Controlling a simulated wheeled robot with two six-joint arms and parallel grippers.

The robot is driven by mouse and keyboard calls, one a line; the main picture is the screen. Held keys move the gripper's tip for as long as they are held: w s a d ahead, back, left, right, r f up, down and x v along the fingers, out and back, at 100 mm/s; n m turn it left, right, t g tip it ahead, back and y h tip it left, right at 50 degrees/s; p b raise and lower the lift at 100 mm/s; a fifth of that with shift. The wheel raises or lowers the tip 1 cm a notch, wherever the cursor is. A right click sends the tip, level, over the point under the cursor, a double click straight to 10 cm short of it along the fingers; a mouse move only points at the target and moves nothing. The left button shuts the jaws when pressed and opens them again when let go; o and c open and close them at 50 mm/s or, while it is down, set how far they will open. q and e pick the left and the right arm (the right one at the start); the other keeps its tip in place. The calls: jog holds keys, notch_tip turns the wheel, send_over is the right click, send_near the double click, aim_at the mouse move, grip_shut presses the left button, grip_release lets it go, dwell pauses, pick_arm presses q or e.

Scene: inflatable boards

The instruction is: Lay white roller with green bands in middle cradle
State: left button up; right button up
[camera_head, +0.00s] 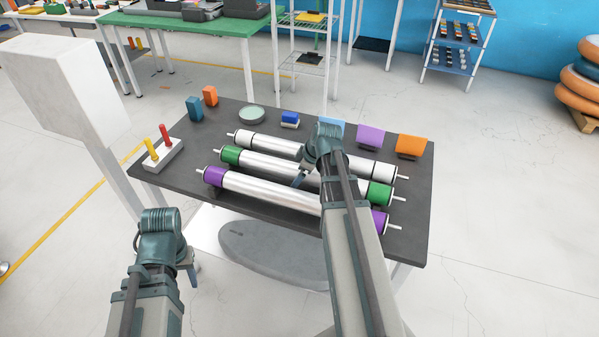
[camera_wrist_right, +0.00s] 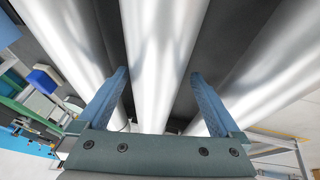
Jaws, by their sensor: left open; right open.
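The white roller with green bands (camera_head: 265,165) lies on the dark table between two other rollers, its green ends at left and right. My right gripper (camera_head: 301,178) is over its middle, and the arm hides part of the roller. In the right wrist view the open fingers (camera_wrist_right: 158,78) stand on either side of the middle roller (camera_wrist_right: 160,45), which I take to be the green-banded one; contact cannot be told. No cradle can be made out clearly. My left gripper (camera_head: 191,264) is open and empty, low in front of the table.
A roller with white ends (camera_head: 270,145) lies behind and a purple-banded roller (camera_head: 260,188) in front, both close. Blue, purple and orange pieces (camera_head: 411,147) line the back edge. A green table (camera_head: 190,25) stands behind.

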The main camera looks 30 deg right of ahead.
jog(key=p+v, duration=1.1)
jog(key=v, duration=0.2)
jog(key=shift+r, duration=0.1)
jog(key=s+a+f+m+g+h, duration=0.1)
jog(key=s+a, duration=0.4)
jog(key=a, duration=1)
jog(key=s+a+f+m+g+h, duration=0.1)
jog(key=s+a+m+g, duration=0.2)
jog(key=a, duration=1.3)
jog(key=s+g, duration=0.1)
jog(key=s, duration=0.2)
jog(key=shift+s+a+m, duration=0.15)
jog(key=shift+a+m, duration=0.05)
jog(key=shift+m, duration=0.2)
